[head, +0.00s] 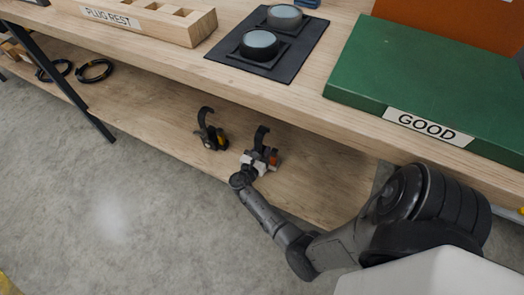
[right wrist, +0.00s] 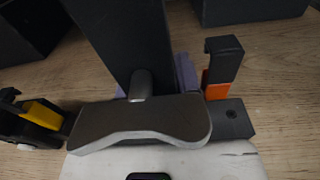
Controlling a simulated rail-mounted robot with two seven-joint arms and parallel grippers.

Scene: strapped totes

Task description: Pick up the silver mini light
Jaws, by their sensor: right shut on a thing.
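I cannot make out a thing that is plainly a silver mini light. My right gripper (head: 256,163) reaches onto the lower shelf and is shut on a dark hooked tool with an orange part (head: 263,140). The tool's black body and orange part also show close up in the right wrist view (right wrist: 218,80). The grip itself is partly hidden there by the grey plate in front. A similar dark hooked tool with a yellow part (head: 210,132) stands just left of it, apart from my gripper. My left gripper is not in view.
The wooden lower shelf (head: 150,118) lies under the table's front edge. Black rings (head: 94,70) lie at its left. On the tabletop are a plug rest block (head: 160,22), two round dark pieces (head: 259,44) on a black mat, and a green board marked GOOD (head: 430,85).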

